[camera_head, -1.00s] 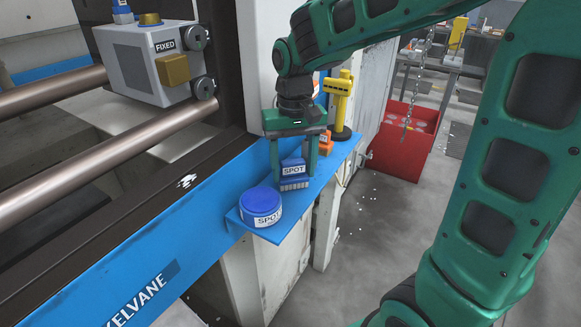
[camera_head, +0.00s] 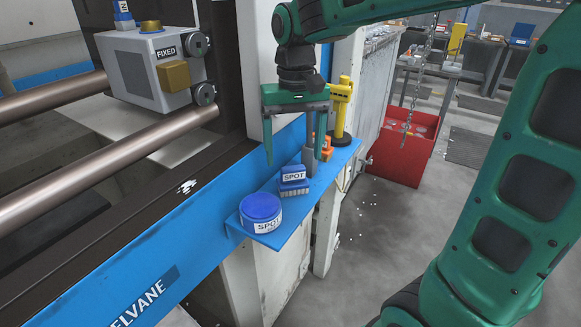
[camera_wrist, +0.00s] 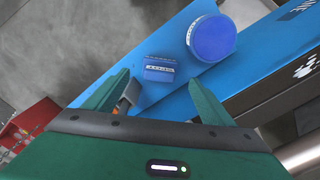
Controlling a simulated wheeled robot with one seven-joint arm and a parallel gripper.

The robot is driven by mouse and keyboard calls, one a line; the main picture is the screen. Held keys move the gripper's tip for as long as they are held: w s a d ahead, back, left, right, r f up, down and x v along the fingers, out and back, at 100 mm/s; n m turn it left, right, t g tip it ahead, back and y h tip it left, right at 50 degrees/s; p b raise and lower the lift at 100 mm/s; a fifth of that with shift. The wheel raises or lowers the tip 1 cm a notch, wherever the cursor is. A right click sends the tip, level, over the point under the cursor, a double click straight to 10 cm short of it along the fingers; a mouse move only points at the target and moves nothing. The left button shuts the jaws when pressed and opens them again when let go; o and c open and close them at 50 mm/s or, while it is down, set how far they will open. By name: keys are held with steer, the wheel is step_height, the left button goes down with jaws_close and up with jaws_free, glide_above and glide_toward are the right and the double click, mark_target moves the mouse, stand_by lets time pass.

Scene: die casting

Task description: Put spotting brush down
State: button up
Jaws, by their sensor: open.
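The spotting brush (camera_head: 293,181) is a small blue block labelled SPOT with pale bristles at its lower front edge. It stands on the blue shelf (camera_head: 290,224), just behind a round blue tin (camera_head: 262,211) also labelled SPOT. My gripper (camera_head: 293,156) is open and empty above and slightly behind the brush, its fingers apart and clear of it. In the wrist view the brush (camera_wrist: 159,69) lies ahead of the spread fingertips (camera_wrist: 163,82), with the tin (camera_wrist: 211,38) to its right.
Farther back on the shelf are an orange item (camera_head: 326,150) and a yellow tool (camera_head: 341,102) on a dark base. A grey piece stands by my right finger. The die-casting machine with thick bars (camera_head: 110,160) is left; a red bin (camera_head: 412,150) is on the floor.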

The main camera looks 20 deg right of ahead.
mark_target(294, 169)
step_height(294, 169, up, 5)
steer(key=s+d+f+m, duration=0.2)
steer(key=s+d+f, duration=0.4)
steer(key=s, duration=0.5)
steer(key=s+d+f+m, duration=0.2)
steer(key=s+d+f, duration=0.5)
steer(key=s+d, duration=0.4)
steer(key=shift+s+f+m, duration=0.15)
steer(key=shift+s+m, duration=0.15)
steer(key=shift+s, duration=0.1)
